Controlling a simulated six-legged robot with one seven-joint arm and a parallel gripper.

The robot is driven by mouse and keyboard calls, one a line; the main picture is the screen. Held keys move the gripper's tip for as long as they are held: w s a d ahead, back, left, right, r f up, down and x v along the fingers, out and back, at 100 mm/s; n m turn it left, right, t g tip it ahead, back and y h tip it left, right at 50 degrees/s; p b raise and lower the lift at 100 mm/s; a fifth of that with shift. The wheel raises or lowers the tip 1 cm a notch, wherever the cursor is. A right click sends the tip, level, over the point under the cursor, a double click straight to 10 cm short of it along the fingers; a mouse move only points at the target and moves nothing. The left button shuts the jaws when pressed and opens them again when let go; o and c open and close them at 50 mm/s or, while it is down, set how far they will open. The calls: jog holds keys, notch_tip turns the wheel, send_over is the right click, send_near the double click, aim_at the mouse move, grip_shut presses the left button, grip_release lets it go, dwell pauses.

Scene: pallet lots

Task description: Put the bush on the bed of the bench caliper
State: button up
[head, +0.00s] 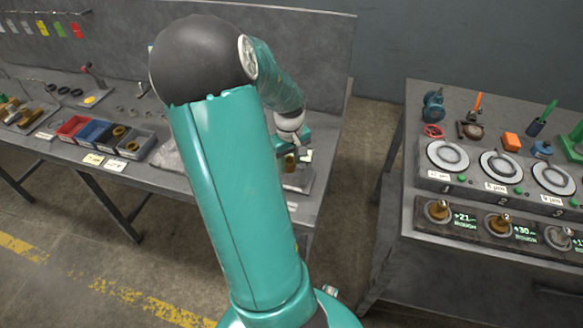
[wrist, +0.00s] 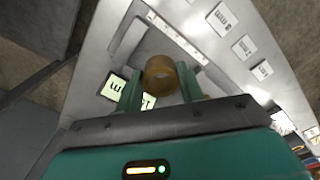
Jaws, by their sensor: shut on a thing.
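Red, blue and grey bins (head: 95,133) stand on the left bench. A separate right bench holds round numbered dials (head: 447,156), brass pieces on a dark strip (head: 503,223) and several small tools. A floor gap separates the benches. White label cards (wrist: 244,46) lie near the caliper.

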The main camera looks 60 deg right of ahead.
aim_at(292, 168)
jog(key=shift+s+d+f, duration=0.1)
jog(key=shift+d+f, duration=0.1)
jog(key=shift+f, duration=0.05)
jog(key=shift+d+f, duration=0.15)
jog(key=shift+f, duration=1.55)
jog(key=shift+f, duration=0.2)
jog(key=o, duration=0.8)
notch_tip(292, 168, up, 12)
jog(key=shift+r, duration=0.2)
